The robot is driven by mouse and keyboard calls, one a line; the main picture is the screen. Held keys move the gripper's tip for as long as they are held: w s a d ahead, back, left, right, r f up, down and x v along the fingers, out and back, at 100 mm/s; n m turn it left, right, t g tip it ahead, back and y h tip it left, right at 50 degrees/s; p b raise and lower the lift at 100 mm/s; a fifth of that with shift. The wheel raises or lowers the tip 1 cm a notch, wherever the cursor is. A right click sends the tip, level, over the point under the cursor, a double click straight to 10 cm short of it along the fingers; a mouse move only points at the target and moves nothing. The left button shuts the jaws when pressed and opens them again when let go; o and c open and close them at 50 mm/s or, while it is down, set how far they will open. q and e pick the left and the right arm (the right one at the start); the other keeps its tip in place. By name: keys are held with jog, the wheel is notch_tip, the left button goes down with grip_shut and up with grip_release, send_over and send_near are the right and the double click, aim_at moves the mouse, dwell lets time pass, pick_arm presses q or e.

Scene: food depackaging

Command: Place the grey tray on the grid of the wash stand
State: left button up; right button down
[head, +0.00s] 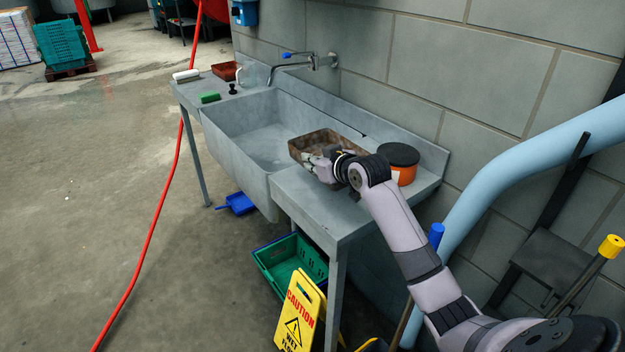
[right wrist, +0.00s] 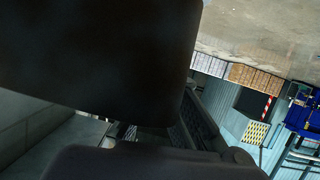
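A rectangular tray (head: 328,138) with a mottled brown-grey look is at the right end of the basin of the grey wash stand (head: 318,207), where the basin meets the flat top. My right gripper (head: 318,165) is at the tray's near side, against its wall in the head view. Its fingertips are not clear there. In the right wrist view a large dark shape fills the upper left, and a ridged dark finger part (right wrist: 197,118) shows beside it. Whether the fingers are closed on the tray is hidden. No grid can be made out. My left gripper is out of view.
An orange tub with a black lid (head: 400,165) stands right of the tray. A tap (head: 300,62) reaches over the basin. A green brush (head: 210,98) and a small red tray (head: 226,71) lie on the left end. A yellow caution sign (head: 299,315) stands below.

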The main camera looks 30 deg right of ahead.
notch_tip(320, 180, up, 13)
jog(key=s+a+f, duration=0.2)
jog(key=s+a, duration=0.6)
jog(key=a, duration=0.2)
jog(key=s+a+f, duration=0.1)
jog(key=s+a, duration=0.7)
jog(key=a, duration=0.2)
jog(key=shift+a+f+b, duration=0.15)
jog(key=shift+f+b, duration=0.2)
jog(key=shift+w, duration=0.1)
